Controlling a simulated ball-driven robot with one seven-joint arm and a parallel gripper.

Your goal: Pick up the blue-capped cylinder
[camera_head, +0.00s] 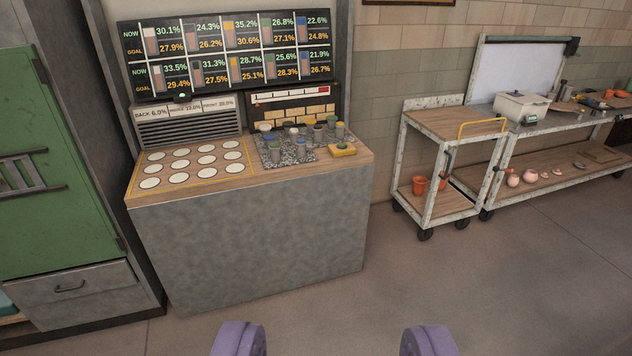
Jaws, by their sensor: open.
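Several small grey cylinders with coloured caps stand close together on a speckled mat (284,162) on the wooden top of a grey counter. One near the back right of the group appears to have a blue cap, the blue-capped cylinder (331,122). The caps are very small here, so the colour is hard to confirm, and neighbours partly hide some cylinders. My gripper (333,341) shows as two purple fingertips at the bottom edge, wide apart with nothing between them. It is well short of the counter, over the floor.
White discs (190,167) fill a marked area left of the mat. A display board (228,52) rises behind. A green cabinet (50,150) stands left, a wheeled cart (455,125) right. The floor (400,285) before the counter is clear.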

